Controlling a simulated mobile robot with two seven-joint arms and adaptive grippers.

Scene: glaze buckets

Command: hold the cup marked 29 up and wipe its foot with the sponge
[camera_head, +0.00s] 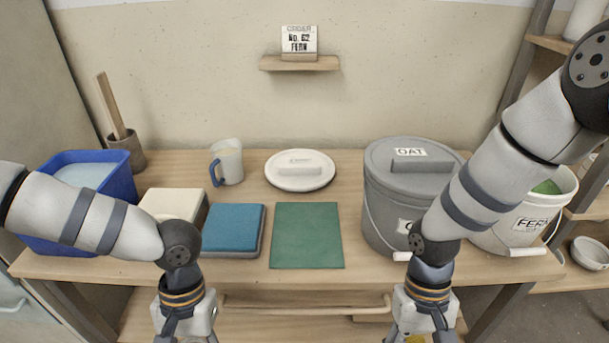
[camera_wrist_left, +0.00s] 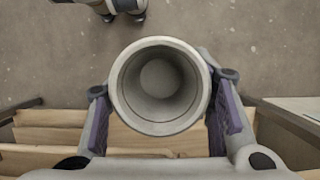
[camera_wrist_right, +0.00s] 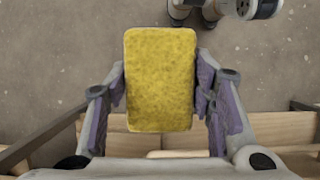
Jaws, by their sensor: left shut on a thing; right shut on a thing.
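A pale grey cup (camera_wrist_left: 158,82) is between the fingers of my left gripper (camera_wrist_left: 160,122), which is shut on it. Its open mouth and empty inside face the left wrist camera; its foot and any number on it are hidden. A yellow sponge (camera_wrist_right: 160,80) is held upright in my right gripper (camera_wrist_right: 160,118), which is shut on its sides. In the head view both grippers are low at the front edge of the picture, well apart, and a bit of the sponge (camera_head: 415,339) shows. The cup cannot be made out there.
The bench holds a blue tub (camera_head: 122,180), a blue sponge-like block (camera_head: 233,228), a green mat (camera_head: 307,235), a measuring jug (camera_head: 229,160) and a white lid (camera_head: 300,182). A lidded grey OAT bucket (camera_head: 385,205) and an open FERN bucket (camera_head: 497,241) stand right.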

